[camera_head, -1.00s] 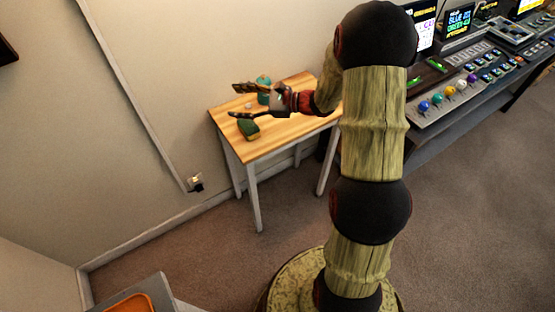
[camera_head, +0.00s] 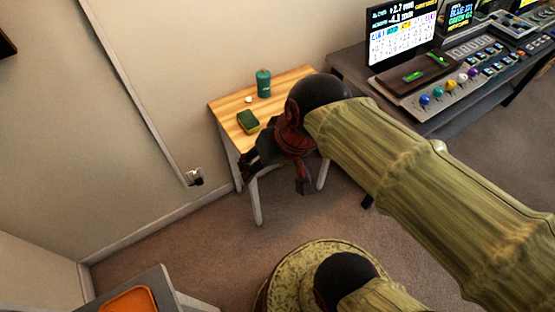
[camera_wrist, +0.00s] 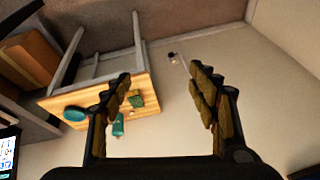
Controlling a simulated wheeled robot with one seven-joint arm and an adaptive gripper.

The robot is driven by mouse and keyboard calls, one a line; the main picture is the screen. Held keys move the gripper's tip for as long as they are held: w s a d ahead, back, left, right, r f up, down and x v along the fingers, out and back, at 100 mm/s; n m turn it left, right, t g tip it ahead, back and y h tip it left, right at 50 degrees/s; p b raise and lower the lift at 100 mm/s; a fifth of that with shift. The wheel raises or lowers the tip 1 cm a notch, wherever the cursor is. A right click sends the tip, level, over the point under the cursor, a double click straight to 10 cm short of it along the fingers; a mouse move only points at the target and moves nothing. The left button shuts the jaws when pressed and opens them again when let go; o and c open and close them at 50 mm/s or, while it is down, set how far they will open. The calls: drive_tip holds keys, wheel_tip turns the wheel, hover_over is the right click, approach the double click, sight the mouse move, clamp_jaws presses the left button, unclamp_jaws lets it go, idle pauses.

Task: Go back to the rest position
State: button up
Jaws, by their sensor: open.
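My gripper (camera_wrist: 160,82) is open, with its two padded fingers well apart and nothing between them. In the head view my gripper (camera_head: 274,176) hangs in front of the near edge of the small wooden table (camera_head: 228,108), apart from the things on it. A green block-like thing (camera_head: 248,121) lies on the tabletop. A teal bottle (camera_head: 264,83) stands upright near the back. A small white thing (camera_head: 248,99) lies between them. The wrist view also shows a teal round thing (camera_wrist: 75,114) on the table, hidden behind my arm in the head view.
A dark desk with a control console (camera_head: 450,93) and a screen (camera_head: 402,35) stands at the right. An orange tray (camera_head: 128,301) sits on a grey surface at the lower left. A wall outlet (camera_head: 196,177) is left of the table. Carpeted floor is clear in front.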

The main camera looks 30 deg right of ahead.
drive_tip(key=shift+s+d+r+n+t+h, duration=0.3)
drive_tip(key=shift+d+r+n, duration=0.1)
drive_tip(key=shift+d, duration=0.1)
drive_tip(key=shift+s+d+r+n+t+h, duration=0.3)
drive_tip(key=shift+d+n, duration=0.1)
drive_tip(key=shift+d, duration=0.1)
